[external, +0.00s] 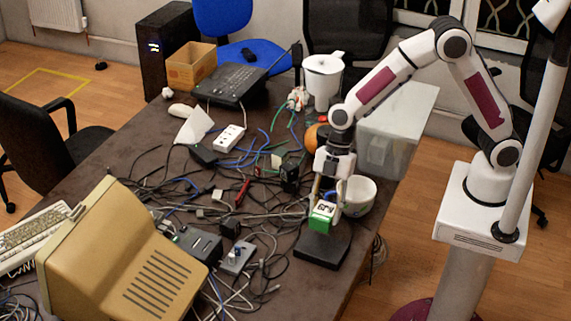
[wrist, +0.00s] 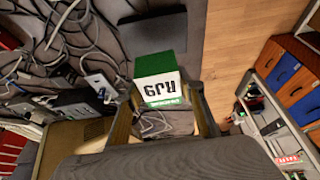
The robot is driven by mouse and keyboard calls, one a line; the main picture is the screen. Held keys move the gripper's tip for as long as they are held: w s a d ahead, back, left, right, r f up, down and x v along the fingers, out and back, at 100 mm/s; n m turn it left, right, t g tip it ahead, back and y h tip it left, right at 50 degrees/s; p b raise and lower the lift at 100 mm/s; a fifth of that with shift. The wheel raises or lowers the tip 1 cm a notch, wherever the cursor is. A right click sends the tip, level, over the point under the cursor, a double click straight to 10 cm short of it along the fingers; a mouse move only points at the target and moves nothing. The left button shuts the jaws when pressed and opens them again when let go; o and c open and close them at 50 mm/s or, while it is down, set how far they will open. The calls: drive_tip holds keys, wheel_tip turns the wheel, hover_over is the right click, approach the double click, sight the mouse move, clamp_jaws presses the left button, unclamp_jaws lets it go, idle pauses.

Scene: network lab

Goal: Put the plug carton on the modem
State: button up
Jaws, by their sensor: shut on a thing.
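The plug carton (external: 322,214) is a small green and white box with dark lettering on its white face. My gripper (external: 327,197) is shut on it, and the carton also shows between the two fingers in the wrist view (wrist: 160,80). A flat black box (external: 322,250), which looks like the modem, lies on the table just below the carton in the external view. It shows as a dark slab (wrist: 153,32) beyond the carton in the wrist view. The carton appears held above the table; I cannot tell its exact height over the black box.
Tangled cables (external: 255,205) cover the middle of the table (external: 115,150). A white bowl (external: 357,196) stands close to the right of my gripper. A grey device (external: 237,258) and a beige monitor (external: 125,255) stand to the left. The table's right edge is near the black box.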

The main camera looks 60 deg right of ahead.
drive_tip(key=shift+f, duration=2.8)
drive_tip(key=shift+f, duration=0.1)
drive_tip(key=shift+f, duration=1.75)
drive_tip(key=shift+f, duration=0.15)
drive_tip(key=o, duration=1.1)
drive_tip(key=shift+o, duration=0.2)
drive_tip(key=v, duration=1.2)
